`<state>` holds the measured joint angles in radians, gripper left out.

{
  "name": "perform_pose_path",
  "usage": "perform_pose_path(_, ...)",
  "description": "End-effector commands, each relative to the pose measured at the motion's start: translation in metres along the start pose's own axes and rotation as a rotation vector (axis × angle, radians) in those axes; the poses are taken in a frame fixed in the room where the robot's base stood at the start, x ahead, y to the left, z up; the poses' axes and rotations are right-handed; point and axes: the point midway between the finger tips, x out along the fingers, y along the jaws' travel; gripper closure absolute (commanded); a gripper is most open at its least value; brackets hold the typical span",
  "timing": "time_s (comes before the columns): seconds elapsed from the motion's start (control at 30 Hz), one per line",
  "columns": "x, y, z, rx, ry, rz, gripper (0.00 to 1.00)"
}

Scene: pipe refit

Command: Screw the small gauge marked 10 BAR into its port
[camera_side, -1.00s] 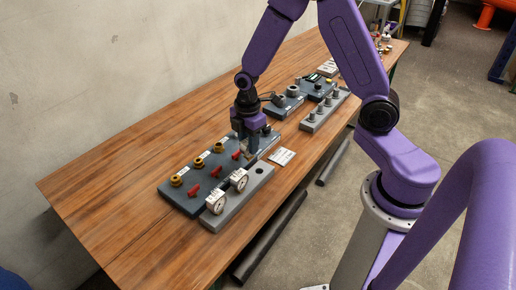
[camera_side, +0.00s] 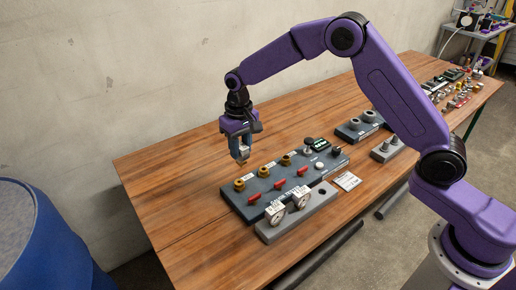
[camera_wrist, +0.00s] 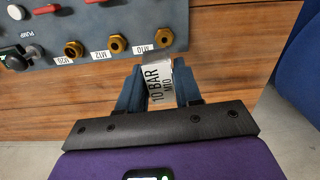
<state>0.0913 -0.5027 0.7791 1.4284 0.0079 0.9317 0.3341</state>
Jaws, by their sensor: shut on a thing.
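My gripper (camera_side: 240,156) is shut on the small gauge, which shows in the wrist view as a pale body (camera_wrist: 158,82) marked 10 BAR and M10. A brass end (camera_side: 241,163) shows below the jaws in the side view. The gauge is held in the air behind the left end of the dark test board (camera_side: 232,200), apart from it. The M10 port (camera_wrist: 165,36), a brass fitting, is the port nearest my gripper in the wrist view. It is the leftmost port (camera_side: 239,185) in the side view. The gauge's dial face is hidden.
The M12 port (camera_wrist: 116,45) and M20 port (camera_wrist: 73,48) stand beside it. Red levers (camera_side: 278,184) line the board's front. Two larger gauges (camera_side: 275,211) stand on the grey rack (camera_side: 320,201) in front. The wooden table (camera_side: 165,180) is clear left of the board.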

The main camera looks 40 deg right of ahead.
Motion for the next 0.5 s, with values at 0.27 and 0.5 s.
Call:
perform_pose_path(0.27,-0.001,-0.009,-0.005,0.076,0.0,-0.001,0.98)
perform_pose_path(0.5,0.011,-0.008,-0.005,0.074,-0.001,0.0,0.98)
